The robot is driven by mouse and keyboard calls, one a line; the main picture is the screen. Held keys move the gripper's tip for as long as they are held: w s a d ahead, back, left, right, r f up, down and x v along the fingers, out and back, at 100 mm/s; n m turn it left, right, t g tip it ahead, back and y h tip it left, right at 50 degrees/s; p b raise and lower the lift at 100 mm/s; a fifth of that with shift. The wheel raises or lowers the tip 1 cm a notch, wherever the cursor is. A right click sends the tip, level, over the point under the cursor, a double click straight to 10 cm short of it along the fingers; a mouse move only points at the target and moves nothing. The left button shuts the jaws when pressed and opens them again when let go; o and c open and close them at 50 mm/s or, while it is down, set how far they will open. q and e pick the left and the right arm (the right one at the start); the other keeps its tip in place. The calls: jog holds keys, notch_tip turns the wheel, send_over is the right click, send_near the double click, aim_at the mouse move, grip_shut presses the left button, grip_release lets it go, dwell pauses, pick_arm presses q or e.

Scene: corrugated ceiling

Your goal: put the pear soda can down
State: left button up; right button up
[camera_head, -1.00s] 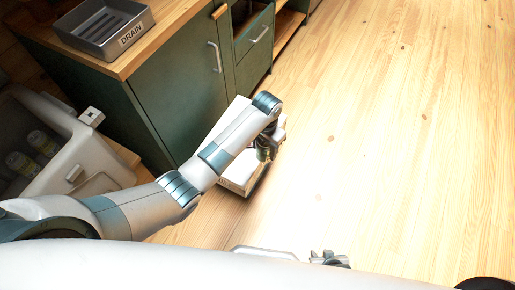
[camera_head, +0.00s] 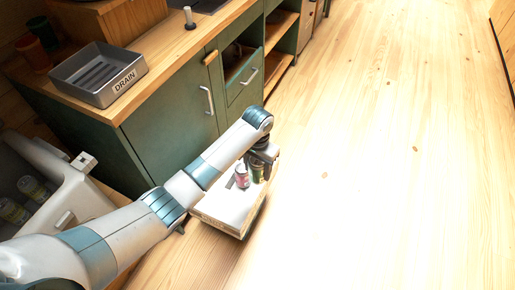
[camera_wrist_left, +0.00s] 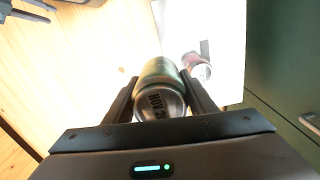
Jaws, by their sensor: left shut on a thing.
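My left gripper (camera_head: 264,156) is shut on a green can, which I take for the pear soda can (camera_head: 258,172). In the left wrist view the can (camera_wrist_left: 160,88) sits between the two fingers, its end with dark printed characters facing the camera. The can is at the white top of a low box (camera_head: 222,206). I cannot tell whether it touches that top. A pink can (camera_head: 242,177) stands on the box just left of the held can; it also shows in the left wrist view (camera_wrist_left: 197,68).
A green cabinet (camera_head: 175,125) with a wooden top stands behind the box. A grey drain tray (camera_head: 100,78) is on that top. A pale bin (camera_head: 60,190) with cans inside is at left. The wooden floor (camera_head: 400,180) at right is clear.

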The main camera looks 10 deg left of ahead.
pick_arm(q)
jog(key=a+r+n, duration=0.1)
jog(key=a+r, duration=0.1)
jog(key=r, duration=0.7)
jog(key=a+r+n, duration=0.1)
jog(key=a+r, duration=0.2)
jog(key=r, duration=0.6)
jog(key=s+a+r+n, duration=0.1)
jog(key=s+a+r, duration=0.3)
jog(key=s, duration=0.3)
jog(key=s+a+r+n, duration=0.2)
jog(key=s+a+r, duration=0.3)
jog(key=s, duration=0.2)
jog(key=shift+s+a, duration=0.4)
pick_arm(e)
jog(key=shift+d, duration=0.4)
